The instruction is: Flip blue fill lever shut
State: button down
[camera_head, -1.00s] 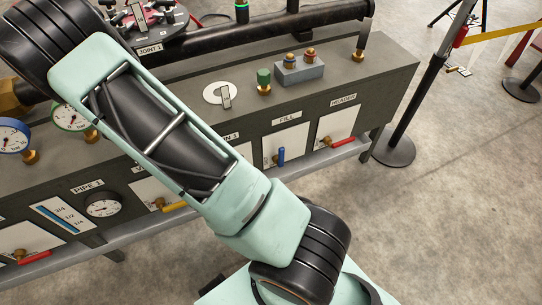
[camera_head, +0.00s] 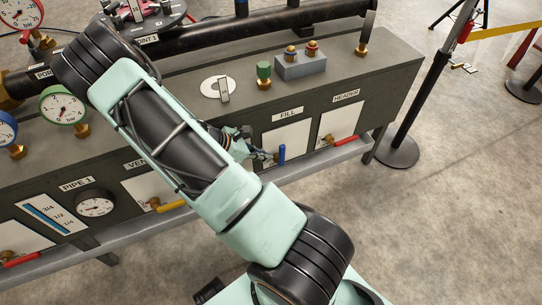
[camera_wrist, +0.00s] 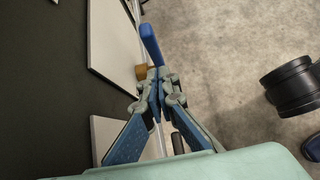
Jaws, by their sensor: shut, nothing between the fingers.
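In the wrist view the lever (camera_wrist: 151,43) points away from my fingertips, above a brass fitting (camera_wrist: 142,72). My gripper (camera_head: 270,157) is at the left side of the lever, partly hidden behind my arm in the head view. In the wrist view my gripper (camera_wrist: 157,98) is shut and empty, its fingertips just short of the lever's near end. I cannot tell whether they touch it.
A red lever (camera_head: 345,141) under the HEADER label (camera_head: 346,97) is to the right. A yellow lever (camera_head: 172,206) is to the left. A grey rail (camera_head: 312,163) runs below the panels. A black stanchion (camera_head: 399,152) stands at the bench's right end.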

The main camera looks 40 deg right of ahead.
aim_at(279, 153)
jog(key=shift+s+d, duration=0.15)
jog(key=shift+d, duration=0.45)
jog(key=shift+s+d, duration=0.15)
jog(key=shift+d, duration=0.4)
jog(key=shift+r, duration=0.1)
